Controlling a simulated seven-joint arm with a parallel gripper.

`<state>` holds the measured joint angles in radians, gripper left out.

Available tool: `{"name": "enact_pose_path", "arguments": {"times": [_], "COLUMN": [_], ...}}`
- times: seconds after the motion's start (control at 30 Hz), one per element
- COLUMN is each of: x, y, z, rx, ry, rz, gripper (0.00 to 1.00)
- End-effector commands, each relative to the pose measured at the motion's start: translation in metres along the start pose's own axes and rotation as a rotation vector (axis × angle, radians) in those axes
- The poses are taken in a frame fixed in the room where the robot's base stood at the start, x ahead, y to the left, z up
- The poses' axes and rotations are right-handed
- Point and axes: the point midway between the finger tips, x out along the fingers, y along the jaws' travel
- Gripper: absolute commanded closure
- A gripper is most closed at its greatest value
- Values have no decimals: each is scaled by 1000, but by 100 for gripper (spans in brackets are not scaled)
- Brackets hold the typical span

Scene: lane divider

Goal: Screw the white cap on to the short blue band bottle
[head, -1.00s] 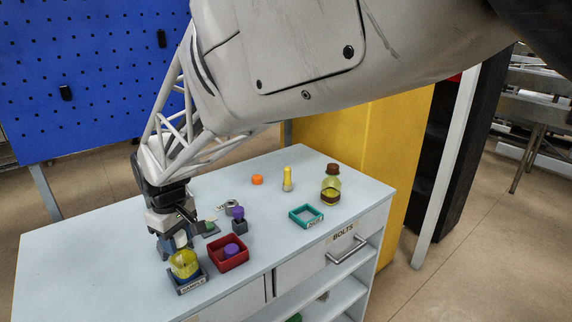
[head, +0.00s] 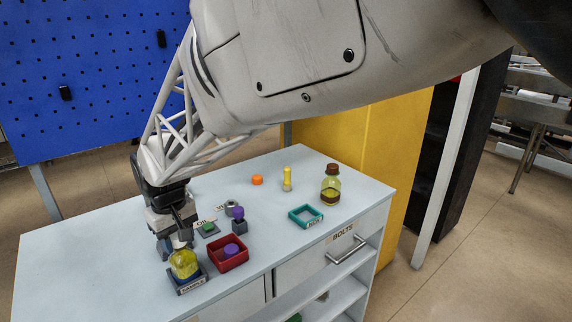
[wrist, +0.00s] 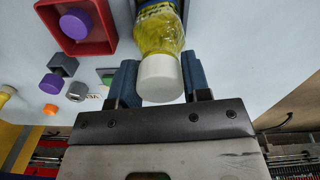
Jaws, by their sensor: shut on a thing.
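The short blue band bottle (head: 184,266) holds yellow liquid and stands upright in a dark grey labelled holder (head: 188,287) at the table's front left. In the wrist view the bottle (wrist: 160,35) shows its blue band at the top edge. The white cap (wrist: 160,80) sits at the bottle's mouth, in line with it; whether its threads are engaged cannot be seen. My gripper (wrist: 160,77) is shut on the white cap, with one blue-grey finger on each side. In the head view my gripper (head: 178,244) is right above the bottle, with the cap (head: 180,243) partly hidden.
A red tray (head: 241,262) with a purple cap (head: 231,249) stands close right of the bottle. Behind are a purple-topped block (head: 238,225) and a green piece (head: 208,229). A teal tray (head: 318,221), brown-capped bottle (head: 331,184), yellow bottle (head: 287,180) and orange cap (head: 257,180) stand farther right.

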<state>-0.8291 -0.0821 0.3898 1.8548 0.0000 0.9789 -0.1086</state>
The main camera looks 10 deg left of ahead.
Motion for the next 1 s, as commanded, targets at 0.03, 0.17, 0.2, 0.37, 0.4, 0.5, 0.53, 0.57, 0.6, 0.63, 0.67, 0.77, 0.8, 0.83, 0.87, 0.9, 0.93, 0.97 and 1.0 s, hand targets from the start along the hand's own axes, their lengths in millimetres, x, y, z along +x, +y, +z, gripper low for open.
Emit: {"name": "enact_pose_path", "arguments": {"times": [0.03, 0.17, 0.2, 0.37, 0.4, 0.5, 0.53, 0.57, 0.6, 0.63, 0.67, 0.77, 0.8, 0.83, 0.87, 0.9, 0.93, 0.97, 1.0], "x": [0, 0, 0, 0, 0, 0, 0, 1, 1, 1, 1, 1, 1, 1, 1, 1, 1, 1, 1], "y": [0, 0, 0, 0, 0, 0, 0, 0, 0, 0, 0, 0, 0, 0, 0, 0, 0, 0, 0], "z": [0, 0, 0, 0, 0, 0, 0, 0, 0, 0, 0, 0, 0, 0, 0, 0, 0, 0, 0], "rx": [11, 18, 18, 22, 30, 69, 84, 99, 120, 133, 145, 165, 167, 167, 167, 167, 167, 166, 166], "ry": [0, 0, 0, 0, 0, -1, -1, -1, -1, -1, -1, -1, -1, -1, -1, -1, -1, -1, -1], "rz": [0, 0, 0, 0, 0, 0, 0, 0, 0, 0, 0, 0, 0, 0, 0, 0, 0, 0, 0], "gripper": [72, 72, 72, 72, 72, 72, 72, 72, 72, 72, 72, 72, 72, 72, 72, 72, 72, 55, 49]}}
